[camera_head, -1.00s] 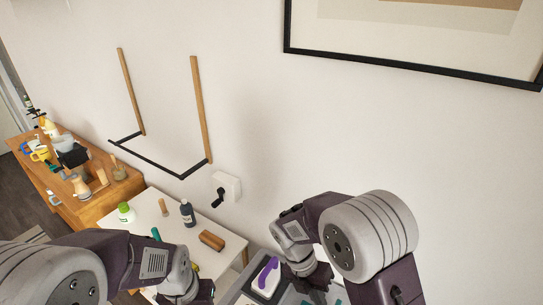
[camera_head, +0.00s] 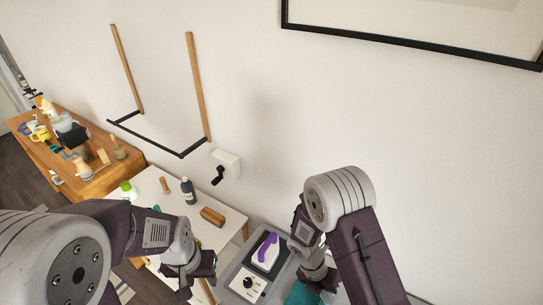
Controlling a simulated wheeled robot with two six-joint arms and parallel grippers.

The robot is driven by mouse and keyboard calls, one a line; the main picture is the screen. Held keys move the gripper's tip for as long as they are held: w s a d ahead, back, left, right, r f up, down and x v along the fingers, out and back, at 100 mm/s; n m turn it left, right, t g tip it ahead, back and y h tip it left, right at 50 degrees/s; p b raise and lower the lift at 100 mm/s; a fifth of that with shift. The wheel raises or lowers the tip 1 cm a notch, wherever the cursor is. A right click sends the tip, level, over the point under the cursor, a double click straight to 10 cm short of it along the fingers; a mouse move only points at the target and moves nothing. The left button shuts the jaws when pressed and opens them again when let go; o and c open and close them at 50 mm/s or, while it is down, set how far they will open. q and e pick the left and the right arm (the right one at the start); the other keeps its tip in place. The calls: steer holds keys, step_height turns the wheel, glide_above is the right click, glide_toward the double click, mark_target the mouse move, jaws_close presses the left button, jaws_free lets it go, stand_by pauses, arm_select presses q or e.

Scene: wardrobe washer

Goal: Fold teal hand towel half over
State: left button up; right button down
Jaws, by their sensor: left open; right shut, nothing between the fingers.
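The teal hand towel (camera_head: 302,294) shows only in part at the bottom edge of the head view, lying at the right of the grey surface. The rest of it is cut off or hidden by my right arm. My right gripper (camera_head: 318,278) points down at the towel's upper edge; its fingers are shut with nothing between them. I cannot tell whether it touches the cloth. My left gripper (camera_head: 196,280) is open and empty, left of the grey surface and well apart from the towel.
A white iron with a purple handle (camera_head: 266,250) stands on a dark pad beside the towel, near a panel with a black knob (camera_head: 248,284). A white table (camera_head: 180,212) holds bottles and a brown brush (camera_head: 212,216). A wooden cabinet (camera_head: 95,185) is further left.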

steer(key=shift+a, duration=0.1)
steer(key=shift+w+a, duration=0.15)
stand_by(0.4)
steer(key=shift+w+a+f+p, duration=0.2)
steer(key=shift+w+a+p, duration=0.35)
steer(key=shift+a, duration=0.55)
steer(key=shift+w+a+f+p, duration=0.2)
steer(key=shift+w+a, duration=0.5)
steer(key=shift+a, duration=0.35)
steer(key=w+a+f+b, duration=0.2)
steer(key=w+a, duration=0.2)
steer(key=a, duration=0.3)
steer(key=shift+w+a+f+b, duration=0.15)
steer(key=shift+w+f+b, duration=0.05)
steer(key=shift+b, duration=0.15)
